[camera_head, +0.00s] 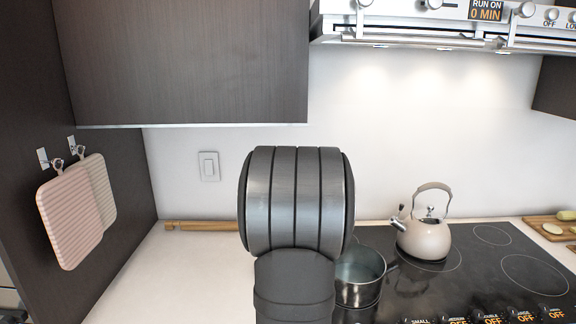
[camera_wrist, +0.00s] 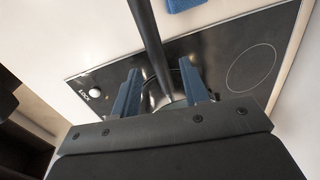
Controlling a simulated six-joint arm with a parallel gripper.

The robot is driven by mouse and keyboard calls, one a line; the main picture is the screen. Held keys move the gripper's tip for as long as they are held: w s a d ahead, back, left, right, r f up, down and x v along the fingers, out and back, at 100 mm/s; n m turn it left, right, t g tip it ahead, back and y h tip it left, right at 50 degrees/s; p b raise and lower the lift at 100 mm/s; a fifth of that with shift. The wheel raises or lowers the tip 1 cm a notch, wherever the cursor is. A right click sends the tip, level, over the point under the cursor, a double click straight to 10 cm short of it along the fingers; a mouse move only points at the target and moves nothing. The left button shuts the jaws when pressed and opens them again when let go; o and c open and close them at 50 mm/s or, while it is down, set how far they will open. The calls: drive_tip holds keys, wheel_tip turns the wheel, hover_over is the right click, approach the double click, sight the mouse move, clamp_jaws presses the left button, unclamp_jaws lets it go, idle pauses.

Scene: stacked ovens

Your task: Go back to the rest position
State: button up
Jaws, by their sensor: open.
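My gripper (camera_wrist: 160,95) shows in the wrist view with its two blue fingers spread apart and nothing seen held between them. A dark pot handle or bar runs up the picture between and beyond the fingers, and I cannot tell how close it is. In the head view my grey arm link stands in the middle and hides the gripper. A steel pot (camera_head: 360,272) stands on the black cooktop (camera_head: 470,262) just right of my arm, partly hidden by it. A cream kettle (camera_head: 424,238) stands on the cooktop behind it.
A dark cabinet (camera_head: 190,65) hangs above the counter (camera_head: 190,275). Two cutting boards (camera_head: 72,212) hang on the left wall. A wooden board (camera_head: 550,228) with food lies at the right. The counter left of my arm is mostly clear.

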drive_tip(key=f, duration=0.3)
drive_tip(key=shift+w+f, duration=0.3)
wheel_tip(320, 180, up, 2)
drive_tip(key=shift+r, duration=0.9)
